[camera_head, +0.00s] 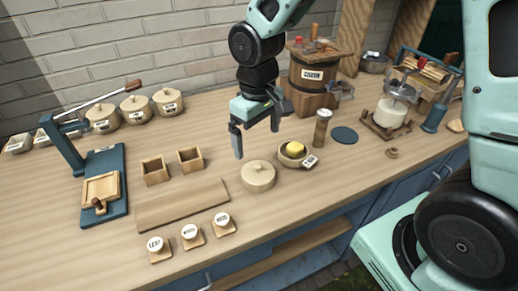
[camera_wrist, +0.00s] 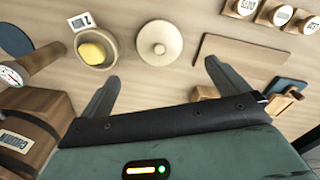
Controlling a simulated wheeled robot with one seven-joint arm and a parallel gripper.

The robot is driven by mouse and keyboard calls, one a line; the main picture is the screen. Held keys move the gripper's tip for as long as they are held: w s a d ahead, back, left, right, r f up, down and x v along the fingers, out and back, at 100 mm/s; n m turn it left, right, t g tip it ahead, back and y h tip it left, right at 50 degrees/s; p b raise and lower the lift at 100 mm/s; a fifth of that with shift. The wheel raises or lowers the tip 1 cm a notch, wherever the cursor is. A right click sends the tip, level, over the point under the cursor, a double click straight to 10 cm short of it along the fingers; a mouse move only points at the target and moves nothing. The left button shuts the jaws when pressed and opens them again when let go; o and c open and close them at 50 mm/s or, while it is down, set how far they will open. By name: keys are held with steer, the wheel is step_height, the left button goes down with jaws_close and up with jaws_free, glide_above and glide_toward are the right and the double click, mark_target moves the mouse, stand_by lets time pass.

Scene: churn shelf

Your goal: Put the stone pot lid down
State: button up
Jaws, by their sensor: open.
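The stone pot lid (camera_head: 258,173) is a round, pale beige disc with a small knob on top. It lies on the wooden counter, left of a bowl with a yellow lump. It also shows in the wrist view (camera_wrist: 159,43), beyond my fingertips. I cannot tell whether a pot is under it. My gripper (camera_head: 257,143) is open and empty, raised above the counter behind the lid. Its two fingers also show spread apart in the wrist view (camera_wrist: 162,72), with nothing between them.
A wooden board (camera_head: 182,205) and two small boxes (camera_head: 190,159) are to the left. A wooden churn (camera_head: 313,75) stands behind. Clear counter lies in front of the lid.

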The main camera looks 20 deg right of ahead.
steer(key=s+a+r+n, duration=0.1)
steer(key=s+a+r, duration=0.1)
steer(key=s, duration=0.8)
steer(key=s+a+r+n, duration=0.2)
steer(key=s+a+r, duration=0.1)
steer(key=s, duration=0.7)
steer(key=shift+a+r+y, duration=0.15)
steer(key=shift+a+y, duration=0.15)
steer(key=shift+a, duration=0.3)
